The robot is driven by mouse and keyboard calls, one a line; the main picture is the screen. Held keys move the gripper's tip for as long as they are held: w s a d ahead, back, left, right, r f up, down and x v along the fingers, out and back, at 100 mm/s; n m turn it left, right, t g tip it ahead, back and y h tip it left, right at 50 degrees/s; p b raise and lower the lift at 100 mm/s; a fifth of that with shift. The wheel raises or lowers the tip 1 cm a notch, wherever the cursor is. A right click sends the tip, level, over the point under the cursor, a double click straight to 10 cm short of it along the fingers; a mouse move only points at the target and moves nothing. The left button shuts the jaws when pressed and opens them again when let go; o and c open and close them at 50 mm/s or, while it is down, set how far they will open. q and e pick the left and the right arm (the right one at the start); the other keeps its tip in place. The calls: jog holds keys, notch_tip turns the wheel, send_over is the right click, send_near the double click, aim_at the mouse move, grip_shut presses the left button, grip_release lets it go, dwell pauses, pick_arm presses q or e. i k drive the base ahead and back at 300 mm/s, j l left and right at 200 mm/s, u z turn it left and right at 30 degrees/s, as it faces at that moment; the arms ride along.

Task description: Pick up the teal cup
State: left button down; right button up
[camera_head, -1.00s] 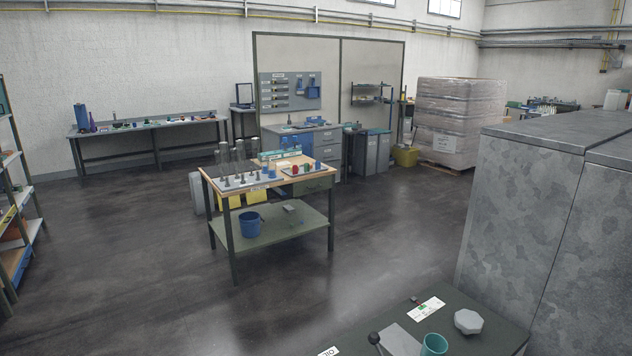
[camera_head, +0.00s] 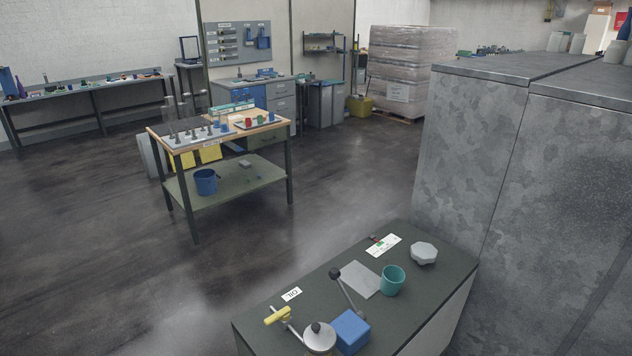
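The teal cup (camera_head: 392,281) stands upright on a dark-topped bench (camera_head: 300,318) at the lower right of the head view. It stands beside a flat grey plate (camera_head: 361,279). Neither of my grippers is in view.
On the same bench are a grey octagonal piece (camera_head: 424,253), a white card (camera_head: 383,245), a black-knobbed lever (camera_head: 347,291), a blue block (camera_head: 350,333) and a yellow handle (camera_head: 278,316). Tall grey cabinets (camera_head: 470,160) stand right behind it. A wooden-topped table (camera_head: 222,138) stands further off; floor between is open.

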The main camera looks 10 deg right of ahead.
aim_at(393, 276)
jog(key=i+l, duration=0.1)
jog(key=l, duration=0.3)
jog(key=i+l+u, duration=0.15)
jog(key=l, duration=0.25)
jog(key=i+l, duration=0.1)
jog(key=l, duration=0.35)
jog(key=i+l+u, duration=0.15)
jog(key=l, duration=0.25)
